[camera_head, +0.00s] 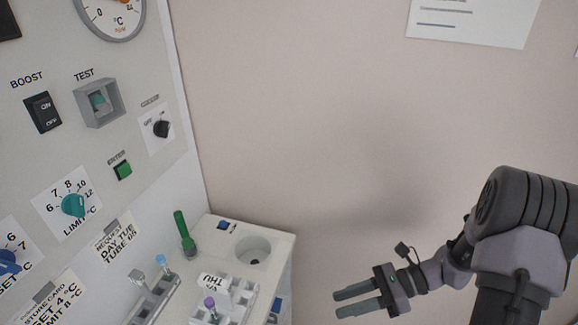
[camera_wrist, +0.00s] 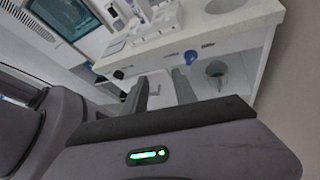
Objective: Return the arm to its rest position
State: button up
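My gripper (camera_head: 357,300) is at the lower right of the head view, in the air to the right of the white bench. Its two fingers are apart with nothing between them. In the wrist view the fingers (camera_wrist: 160,92) point toward the front of the bench and hold nothing. My arm reaches in from the right edge of the head view, bent at the elbow. No part of it touches the bench or the panel in the head view.
The white bench (camera_head: 283,245) carries a round well (camera_head: 253,250), a green-handled tool (camera_head: 185,235), a rack (camera_head: 240,288) with a purple-capped tube (camera_head: 210,304) and a THU card (camera_head: 212,281). A control panel (camera_head: 130,60) stands at left. Wall space between bench and arm is clear.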

jog(key=s+a+r+n+t+h, duration=0.2)
jog(key=s+r+n+h, duration=0.3)
jog(key=r+n, duration=0.3)
jog(key=s+a+r+n+t+h+b, duration=0.1)
jog(key=s+a+r+n+t+h, duration=0.2)
jog(key=s+r+n+h, duration=0.3)
notch_tip(320, 180, up, 5)
jog(key=s+n+t, duration=0.1)
jog(key=n, duration=0.1)
jog(key=shift+n, duration=0.3)
jog(key=shift+s+a+r, duration=0.1)
